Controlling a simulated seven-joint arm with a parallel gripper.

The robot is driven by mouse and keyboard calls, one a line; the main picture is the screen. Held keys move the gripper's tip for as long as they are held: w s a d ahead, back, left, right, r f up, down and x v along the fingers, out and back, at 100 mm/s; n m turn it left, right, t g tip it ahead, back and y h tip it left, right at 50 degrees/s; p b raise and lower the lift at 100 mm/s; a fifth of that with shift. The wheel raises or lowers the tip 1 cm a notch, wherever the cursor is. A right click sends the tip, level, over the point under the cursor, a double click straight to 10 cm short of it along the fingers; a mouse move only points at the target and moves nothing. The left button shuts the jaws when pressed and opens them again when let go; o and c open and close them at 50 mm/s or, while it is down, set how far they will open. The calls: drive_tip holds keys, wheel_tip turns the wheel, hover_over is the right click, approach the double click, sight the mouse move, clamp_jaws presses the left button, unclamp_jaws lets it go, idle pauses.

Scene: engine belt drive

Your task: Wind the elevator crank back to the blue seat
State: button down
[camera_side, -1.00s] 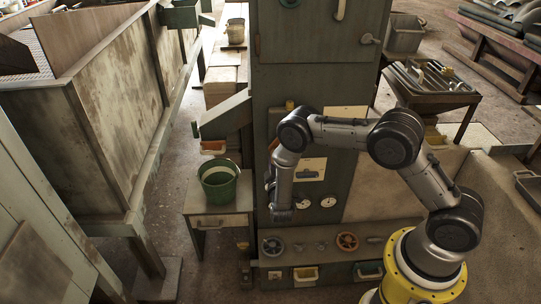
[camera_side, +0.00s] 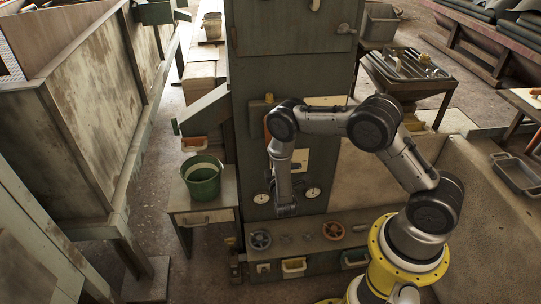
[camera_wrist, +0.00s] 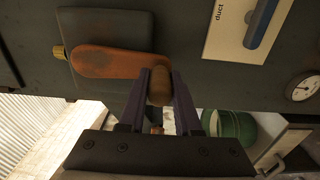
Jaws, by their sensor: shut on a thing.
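The crank (camera_wrist: 118,63) is a worn orange-red arm on a dark square plate (camera_wrist: 125,25). Its brown wooden handle (camera_wrist: 160,86) is at the arm's right end in the wrist view. My gripper (camera_wrist: 160,92) is shut on this handle, one dark finger on each side. In the side view, part of the orange crank (camera_side: 267,127) shows on the cabinet front, left of my arm. The gripper and handle are not clear there. A small brass-yellow knob (camera_wrist: 58,52) sits at the plate's left edge in the wrist view. I cannot make out a blue seat.
A plate marked "duct" (camera_wrist: 222,38) with a blue lever (camera_wrist: 262,22) and a gauge (camera_wrist: 303,88) are near the crank. A green bucket (camera_side: 202,180) stands on a small table (camera_side: 193,218) left of the cabinet.

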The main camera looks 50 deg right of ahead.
drive_tip(key=shift+s+d+f, duration=0.15)
drive_tip(key=shift+s, duration=0.1)
drive_tip(key=c, duration=0.9)
unclamp_jaws()
drive_tip(key=o, duration=0.3)
drive_tip(key=shift+w, duration=0.1)
drive_tip(key=v, duration=1.4)
drive_tip(key=shift+d+r, duration=0.1)
drive_tip(key=shift+r, duration=0.1)
